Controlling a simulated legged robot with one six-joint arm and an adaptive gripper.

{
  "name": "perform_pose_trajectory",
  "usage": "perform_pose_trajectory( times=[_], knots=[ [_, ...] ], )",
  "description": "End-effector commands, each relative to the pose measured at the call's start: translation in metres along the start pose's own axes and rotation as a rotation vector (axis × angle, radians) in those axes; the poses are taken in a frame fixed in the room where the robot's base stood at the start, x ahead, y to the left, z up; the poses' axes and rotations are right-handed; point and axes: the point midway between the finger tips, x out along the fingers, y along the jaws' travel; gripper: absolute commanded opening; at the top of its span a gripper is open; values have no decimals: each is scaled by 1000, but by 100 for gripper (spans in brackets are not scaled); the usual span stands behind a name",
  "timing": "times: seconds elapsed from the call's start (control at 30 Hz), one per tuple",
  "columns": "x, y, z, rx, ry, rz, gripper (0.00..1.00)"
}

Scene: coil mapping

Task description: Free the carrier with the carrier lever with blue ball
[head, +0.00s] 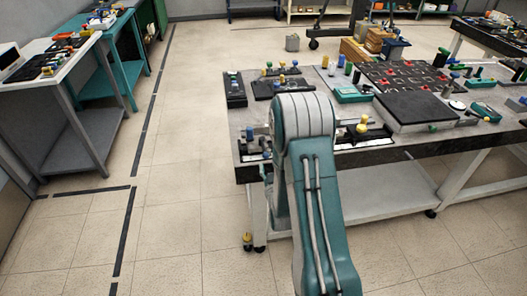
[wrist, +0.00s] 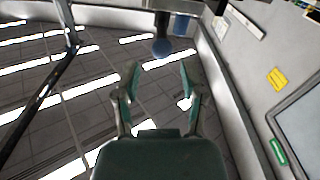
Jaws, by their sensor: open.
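In the wrist view, a dark blue ball (wrist: 162,47) sits on the end of a short dark lever (wrist: 160,22) at top centre. My gripper (wrist: 157,72) is open and empty, its two fingers spread on either side below the ball. The ball lies a little beyond the fingertips, apart from them, roughly in line with the gap. In the head view, small blue balls (head: 249,132) show at the bench's near left corner, just left of my arm. My arm hides the gripper and part of that fixture there. I cannot make out the carrier clearly.
The grey workbench (head: 345,112) holds several fixtures with coloured knobs, a dark square plate (head: 415,107) and a black board (head: 403,75). A yellow knob (head: 362,127) stands on its front edge. Another bench (head: 45,87) stands left. The floor (head: 190,180) between is clear.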

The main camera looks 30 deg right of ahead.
Motion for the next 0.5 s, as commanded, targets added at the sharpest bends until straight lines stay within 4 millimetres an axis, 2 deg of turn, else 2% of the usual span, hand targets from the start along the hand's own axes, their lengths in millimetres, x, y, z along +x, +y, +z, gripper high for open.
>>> perform_pose_trajectory(
  times=[0.3,0.5],
  knots=[
    [59,-4,-2,-4,3,0,54],
    [82,-4,-1,-3,0,-1,54]
  ],
)
